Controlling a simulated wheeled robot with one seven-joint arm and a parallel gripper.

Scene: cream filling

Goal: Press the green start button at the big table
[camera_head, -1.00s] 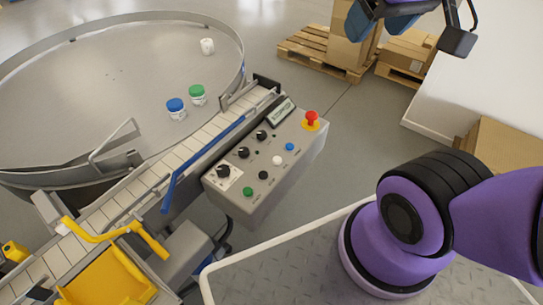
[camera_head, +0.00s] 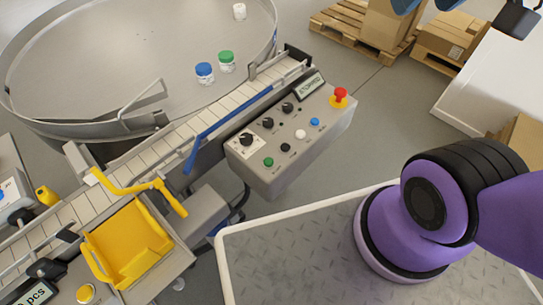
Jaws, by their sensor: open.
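The green button (camera_head: 268,161) is at the near left corner of the grey control box (camera_head: 262,180), which stands beside the conveyor at the big round table (camera_head: 130,60). Nothing covers the button. The box also carries a red mushroom button (camera_head: 340,95) on a yellow base, blue (camera_head: 315,122), white (camera_head: 300,134) and black buttons, several black knobs and a small display (camera_head: 310,86) reading "STOPPED".
A blue-lidded jar (camera_head: 204,73), a green-lidded jar (camera_head: 226,62) and a white one (camera_head: 239,11) stand on the round table. A yellow tray (camera_head: 128,245) is at lower left. Pallets with cartons (camera_head: 450,45) and a white wall block (camera_head: 490,75) are at right.

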